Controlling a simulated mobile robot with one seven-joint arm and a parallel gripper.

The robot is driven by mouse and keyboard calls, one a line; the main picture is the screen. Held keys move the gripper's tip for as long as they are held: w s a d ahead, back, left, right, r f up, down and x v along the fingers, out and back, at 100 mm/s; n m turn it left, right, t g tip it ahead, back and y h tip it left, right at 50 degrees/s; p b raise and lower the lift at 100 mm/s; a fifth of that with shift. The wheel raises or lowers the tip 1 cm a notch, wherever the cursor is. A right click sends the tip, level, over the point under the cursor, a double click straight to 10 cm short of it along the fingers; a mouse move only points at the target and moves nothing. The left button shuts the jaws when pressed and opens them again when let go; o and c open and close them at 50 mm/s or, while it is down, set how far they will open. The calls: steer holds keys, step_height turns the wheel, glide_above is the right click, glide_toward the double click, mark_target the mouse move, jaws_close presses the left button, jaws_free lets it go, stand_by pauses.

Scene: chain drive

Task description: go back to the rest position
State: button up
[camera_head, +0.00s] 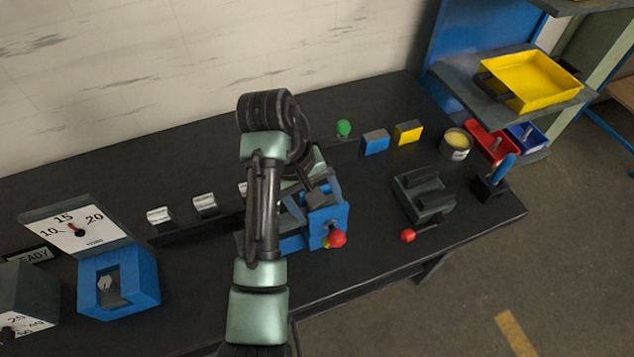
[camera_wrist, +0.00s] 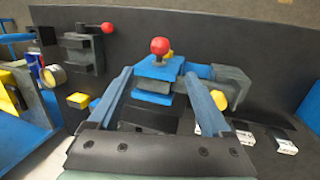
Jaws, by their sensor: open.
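My gripper (camera_head: 312,197) is over the middle of the dark bench, partly hidden behind my own arm in the head view. In the wrist view its two blue-grey fingers (camera_wrist: 158,74) stand wide apart with nothing held between them. Beyond and between them is a blue fixture (camera_wrist: 155,85) with a red ball knob (camera_wrist: 159,46). In the head view the same blue fixture (camera_head: 328,222) and red knob (camera_head: 336,239) sit just below my gripper. I cannot tell whether the fingers touch the fixture.
Left on the bench (camera_head: 400,285) are a dial (camera_head: 78,228) and a blue box (camera_head: 118,282). Right are a dark clamp (camera_head: 424,197), blue block (camera_head: 375,142), yellow block (camera_head: 408,132), a tin (camera_head: 456,144) and a shelf with a yellow tray (camera_head: 530,82). A green knob (camera_head: 344,128) is behind.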

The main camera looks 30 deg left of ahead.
stand_by(0.5)
steer(key=w+d+r+m+t+y+b, duration=0.1)
steer(key=w+d+r+m+t, duration=0.1)
steer(key=w+r+t, duration=0.45)
steer(key=w+d+r+m+t+y, duration=0.2)
steer(key=w+d+r, duration=0.1)
steer(key=r, duration=0.6)
steer(key=w+d+r+m+t+y+b, duration=0.1)
steer(key=w+d+r+t, duration=0.1)
steer(key=w+r+t, duration=0.45)
steer(key=s+d+r+m+t, duration=0.1)
steer(key=s+d+r, duration=0.1)
steer(key=r, duration=0.4)
steer(key=s+d+r+m+t, duration=0.1)
steer(key=s+d+r, duration=0.15)
steer(key=r, duration=0.45)
steer(key=s+d+r+m+t, duration=0.1)
steer(key=s+d+r+t, duration=0.1)
steer(key=s+r, duration=0.3)
steer(key=s+d+r+m+t+h+b, duration=0.1)
steer(key=s+d+r+t, duration=0.1)
steer(key=s+r, duration=0.3)
steer(key=s+d+r+m+t, duration=0.1)
steer(key=s+d+r+t, duration=0.2)
steer(key=r, duration=0.4)
steer(key=shift+s+r+t, duration=0.3)
steer(key=shift+s+t, duration=0.5)
steer(key=shift+s, duration=0.4)
steer(key=shift+d, duration=0.15)
